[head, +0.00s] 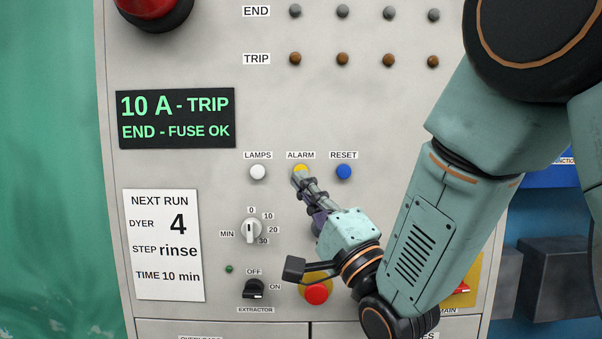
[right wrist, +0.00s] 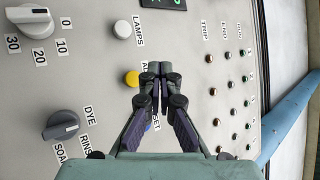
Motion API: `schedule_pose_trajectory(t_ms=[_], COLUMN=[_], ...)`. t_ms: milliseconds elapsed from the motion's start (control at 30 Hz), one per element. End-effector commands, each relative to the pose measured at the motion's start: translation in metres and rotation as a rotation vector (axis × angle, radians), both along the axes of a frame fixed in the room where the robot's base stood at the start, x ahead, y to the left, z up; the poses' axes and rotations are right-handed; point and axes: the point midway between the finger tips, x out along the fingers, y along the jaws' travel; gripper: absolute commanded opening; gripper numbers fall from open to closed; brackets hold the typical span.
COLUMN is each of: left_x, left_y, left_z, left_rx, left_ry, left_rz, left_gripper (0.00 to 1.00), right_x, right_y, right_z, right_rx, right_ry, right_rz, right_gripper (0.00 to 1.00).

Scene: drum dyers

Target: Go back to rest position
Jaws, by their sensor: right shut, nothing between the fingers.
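My right gripper (head: 304,182) is shut and empty in front of the control panel (head: 180,60). In the head view its fingertips overlap the lower part of the yellow ALARM button (head: 300,168). In the right wrist view the closed fingertips (right wrist: 154,72) appear beside the yellow button (right wrist: 132,78); whether they touch the panel I cannot tell. The white LAMPS button (head: 258,172) is left of the fingertips and the blue RESET button (head: 344,172) is right of them. My left gripper is not in view.
The timer knob (head: 251,230) and extractor switch (head: 256,289) are lower left of my gripper. A red button (head: 316,294) is partly behind my wrist. A dark display (head: 176,118) reads "10 A - TRIP, END - FUSE OK". A white card (head: 164,245) reads dyer 4, rinse, 10 min.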

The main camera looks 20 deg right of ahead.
Motion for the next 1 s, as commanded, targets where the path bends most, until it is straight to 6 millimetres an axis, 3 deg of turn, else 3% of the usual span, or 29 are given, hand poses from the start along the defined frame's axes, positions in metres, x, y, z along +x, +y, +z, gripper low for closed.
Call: schedule_pose_trajectory(t_ms=[467,633,767,1000], left_x=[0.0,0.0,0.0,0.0], left_y=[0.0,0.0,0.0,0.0], left_z=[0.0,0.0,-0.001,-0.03], left_rx=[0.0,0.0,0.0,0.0], left_ry=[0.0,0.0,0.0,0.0], left_rz=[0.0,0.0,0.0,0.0], left_gripper=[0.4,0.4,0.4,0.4], right_x=[0.0,0.012,0.023,0.015], right_y=[0.0,-0.003,-0.011,-0.03], right_z=[0.0,-0.021,-0.063,-0.224], right_rx=[-0.021,-0.234,-0.505,-0.985], right_ry=[-0.006,0.04,0.151,0.456], right_rz=[-0.014,-0.151,-0.288,-0.343], right_gripper=[0.0,0.0,0.0,0.0])
